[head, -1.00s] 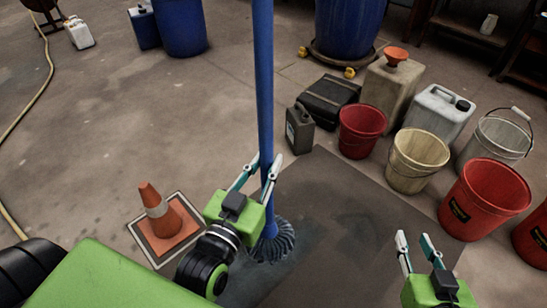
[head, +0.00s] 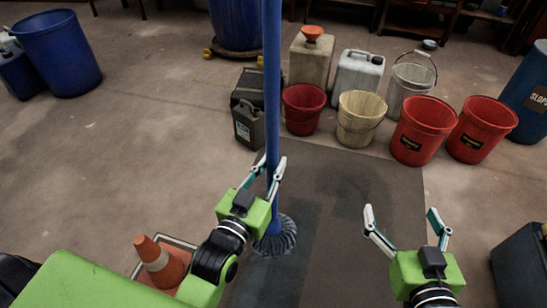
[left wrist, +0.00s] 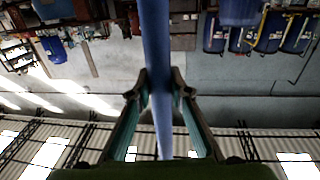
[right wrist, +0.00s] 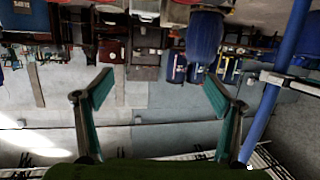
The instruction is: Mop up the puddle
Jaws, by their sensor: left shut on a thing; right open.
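A mop with a long blue handle (head: 272,90) stands nearly upright, its grey string head (head: 274,238) on the floor. My left gripper (head: 262,178) is shut on the blue handle a little above the mop head; the handle also runs between the fingers in the left wrist view (left wrist: 157,80). A dark, damp-looking patch (head: 330,220) covers the floor under and around the mop head; I cannot tell exactly where the puddle ends. My right gripper (head: 405,222) is open and empty, right of the mop, above the dark patch.
An orange cone (head: 160,262) stands close to my left arm. Dark container (head: 522,265) at right.

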